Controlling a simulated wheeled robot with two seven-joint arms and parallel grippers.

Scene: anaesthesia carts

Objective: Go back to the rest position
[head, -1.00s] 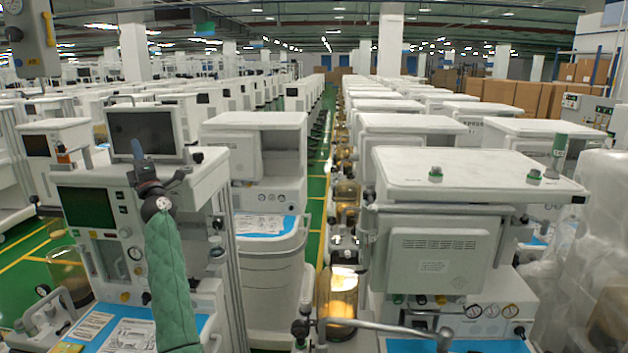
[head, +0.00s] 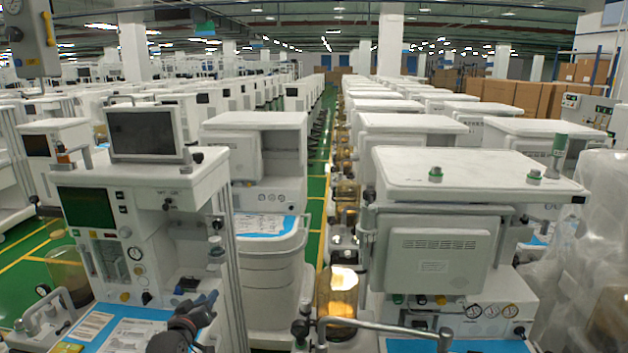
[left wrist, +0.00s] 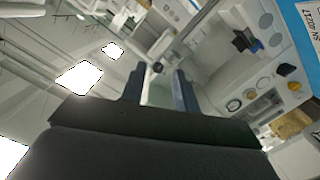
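My left gripper (head: 203,302) is low in the head view, in front of the left anaesthesia cart (head: 150,205) and over its blue-covered work surface. It is tilted, and its arm is mostly below the bottom edge of the picture. In the left wrist view the two dark fingers of my left gripper (left wrist: 158,73) stand apart with nothing held between them. The anaesthesia cart's panel with knobs (left wrist: 255,95) lies beyond them. My right gripper is in neither view.
A second anaesthesia cart (head: 440,250) with a flat white top stands on the right. A metal rail (head: 385,327) crosses low in front of it. Plastic-wrapped goods (head: 590,250) are at the far right. A narrow green aisle (head: 315,200) runs between rows of carts.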

